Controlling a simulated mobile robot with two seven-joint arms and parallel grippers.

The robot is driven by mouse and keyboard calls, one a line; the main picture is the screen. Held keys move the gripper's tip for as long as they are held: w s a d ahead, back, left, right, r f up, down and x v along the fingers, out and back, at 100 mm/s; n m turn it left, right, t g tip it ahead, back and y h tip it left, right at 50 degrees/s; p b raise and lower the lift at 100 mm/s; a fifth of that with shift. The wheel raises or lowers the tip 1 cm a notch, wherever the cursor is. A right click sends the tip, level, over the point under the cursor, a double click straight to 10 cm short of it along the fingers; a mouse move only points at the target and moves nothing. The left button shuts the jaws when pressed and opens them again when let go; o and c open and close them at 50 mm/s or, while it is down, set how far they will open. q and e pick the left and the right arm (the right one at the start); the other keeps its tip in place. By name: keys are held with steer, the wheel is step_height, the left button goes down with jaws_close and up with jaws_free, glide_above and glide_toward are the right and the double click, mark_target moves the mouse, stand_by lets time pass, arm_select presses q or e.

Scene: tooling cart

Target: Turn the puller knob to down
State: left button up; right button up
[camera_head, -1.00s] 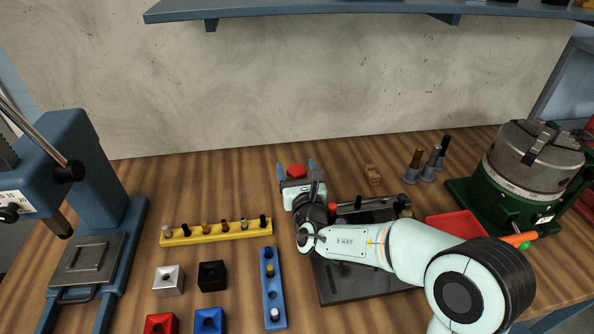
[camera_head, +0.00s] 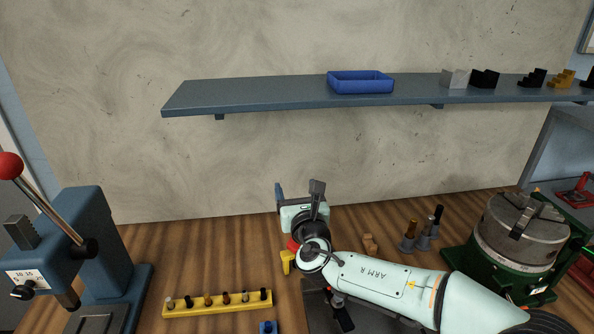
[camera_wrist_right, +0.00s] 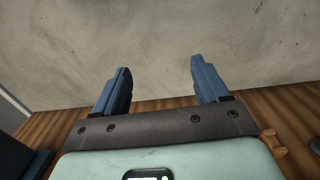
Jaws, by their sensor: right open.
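My right gripper (camera_head: 298,190) is open and empty, its fingertips apart against the wall behind in the head view. In the right wrist view, its two blue fingers (camera_wrist_right: 160,68) are spread with only bare wall between them. A small red part (camera_head: 293,245) and a yellow piece (camera_head: 287,262) show just below the gripper, partly hidden by my right wrist. I cannot tell whether they are the puller knob, nor which way it is turned. My left gripper is not in view.
A blue press (camera_head: 88,230) with a red-balled lever stands left; a green-based chuck (camera_head: 520,235) stands right. A yellow strip of pegs (camera_head: 217,304) lies in front. A shelf (camera_head: 260,96) with a blue bin (camera_head: 360,83) spans the wall. Small holders (camera_head: 423,240) stand right of my arm.

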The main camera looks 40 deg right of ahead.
steer(key=shift+r+p, duration=0.4)
steer(key=shift+r, duration=1.35)
steer(key=w+f+m+g+h, duration=0.5)
steer(key=f+m+g+h, duration=0.2)
steer(key=m+g+h, duration=0.15)
steer(key=s+a+f+m+g, duration=0.1)
steer(key=a+f+m+g, duration=0.1)
steer(key=a+f+g, duration=0.1)
steer(key=s+a+f+m+g, duration=0.1)
steer(key=a+f+m+g, duration=0.1)
steer(key=a+f+g, duration=0.2)
steer(key=a+f+m+g+h+p, duration=0.1)
steer(key=a+f+m+g, duration=0.1)
steer(key=a+f, duration=0.3)
steer(key=shift+s+f+g, duration=0.4)
steer(key=shift+f+g, duration=0.25)
steer(key=d, duration=0.4)
steer(key=s+d, duration=0.1)
steer(key=d, duration=0.3)
steer(key=s+d, duration=0.1)
steer(key=d, duration=0.3)
steer(key=shift+d+b, duration=0.1)
steer(key=shift+b, duration=0.3)
steer(key=c, duration=1)
